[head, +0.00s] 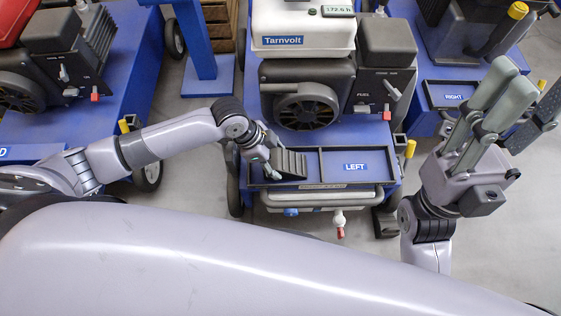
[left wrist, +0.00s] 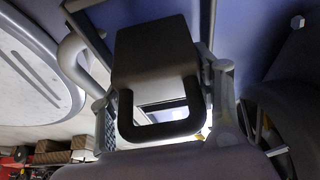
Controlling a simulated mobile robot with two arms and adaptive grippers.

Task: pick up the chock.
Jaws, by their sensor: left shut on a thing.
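A dark, ridged, wedge-shaped chock (head: 291,164) is at the left compartment of the blue tray (head: 384,183) on the front of the Tarnvolt machine. My left gripper (head: 270,164) is shut on it at its left side. In the left wrist view the chock (left wrist: 153,60) shows as a black block with a looped handle, between the fingers. I cannot tell whether its underside touches the tray floor. My right gripper (head: 517,106) is raised on the right, open and empty, away from the chock.
A second dark chock-like block (head: 385,222) is on the floor by the cart's right front wheel. The tray's right compartment has a LEFT label (head: 355,167) and is otherwise bare. A grey bar (head: 325,199) and a red-tipped valve (head: 340,225) stand out in front. Other blue carts flank this one.

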